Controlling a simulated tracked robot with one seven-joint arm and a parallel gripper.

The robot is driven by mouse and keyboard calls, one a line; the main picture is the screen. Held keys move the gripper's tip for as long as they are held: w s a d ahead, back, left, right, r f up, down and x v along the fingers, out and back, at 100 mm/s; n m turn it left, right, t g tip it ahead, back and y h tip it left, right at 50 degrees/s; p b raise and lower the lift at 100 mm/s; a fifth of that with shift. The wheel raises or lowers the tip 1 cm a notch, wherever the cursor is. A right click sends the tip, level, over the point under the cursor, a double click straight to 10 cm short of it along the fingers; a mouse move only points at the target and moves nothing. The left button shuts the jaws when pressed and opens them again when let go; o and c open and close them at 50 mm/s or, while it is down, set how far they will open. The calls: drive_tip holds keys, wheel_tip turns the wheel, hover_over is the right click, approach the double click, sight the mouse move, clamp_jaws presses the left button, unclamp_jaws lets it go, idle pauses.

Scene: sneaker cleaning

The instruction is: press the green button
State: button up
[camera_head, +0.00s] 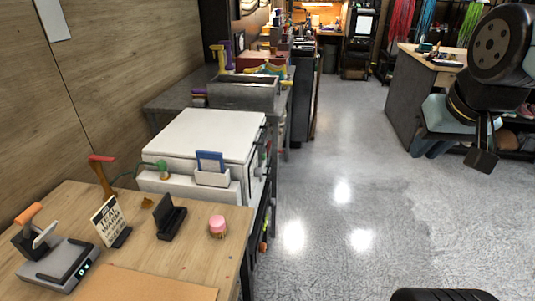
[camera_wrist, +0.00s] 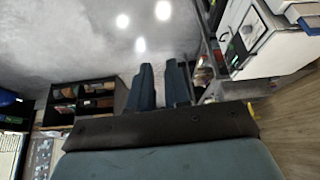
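A small green rounded piece (camera_head: 162,168) stands at the front left of a white lidded machine (camera_head: 212,137). It looks like the green button, but it is too small to be sure. The white machine also shows at the upper right of the wrist view (camera_wrist: 278,52), with a small green patch on it. My gripper (camera_head: 430,147) hangs in the air at the right, over the open floor and far from the machine. In the wrist view its two dark blue fingers (camera_wrist: 160,88) stand slightly apart, with nothing seen between them.
A wooden bench (camera_head: 185,262) at front left holds a scale-like device (camera_head: 58,264), a sign (camera_head: 109,221), a black stand (camera_head: 169,216) and a pink-topped jar (camera_head: 218,225). A grey sink (camera_head: 243,93) stands behind the machine. The middle floor is clear. A desk (camera_head: 408,95) stands at right.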

clamp_jaws()
idle(1.0)
